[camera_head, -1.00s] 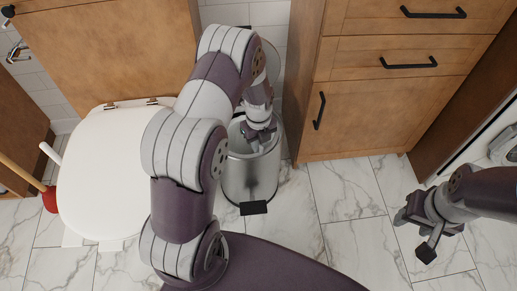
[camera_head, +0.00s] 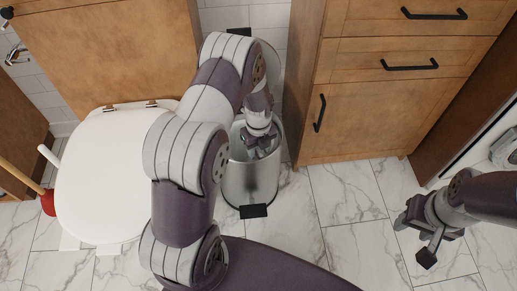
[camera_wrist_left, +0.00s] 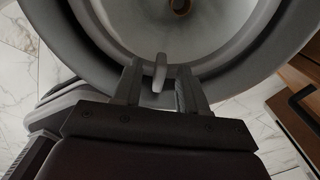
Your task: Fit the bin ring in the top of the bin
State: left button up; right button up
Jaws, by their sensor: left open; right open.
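The bin (camera_head: 250,185) is a shiny metal cylinder with a black pedal (camera_head: 254,211), upright on the floor beside the toilet. My left gripper (camera_head: 262,150) points down at its open top and is open. In the left wrist view my left gripper (camera_wrist_left: 158,78) has its two fingers apart over the near side of a wide grey rim (camera_wrist_left: 245,65), with a small pale tab (camera_wrist_left: 160,72) between them. I cannot tell whether this rim is the bin ring or the bin's own edge. My right gripper (camera_head: 418,232) is open and empty over the floor, far to the right.
A toilet with a white lid (camera_head: 105,170) stands left of the bin. A wooden cabinet (camera_head: 375,115) with black handles stands close on the right. A red plunger (camera_head: 48,202) is at the far left. Marble floor (camera_head: 345,205) is clear in front of the cabinet.

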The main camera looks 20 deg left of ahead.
pick_arm(q)
notch_tip(320, 180, up, 11)
jog(key=p, duration=0.5)
jog(key=s+d+r+n, duration=0.2)
jog(key=s+r+n, duration=0.4)
jog(key=n, duration=0.6)
jog(key=s+d+r+n+t, duration=0.1)
jog(key=s+d+r+n, duration=0.2)
jog(key=s+r+n, duration=0.4)
jog(key=s+n, duration=0.2)
jog(key=n, duration=0.4)
jog(key=shift+s+d, duration=0.2)
jog(key=shift+d, duration=0.1)
jog(key=shift+r, duration=0.1)
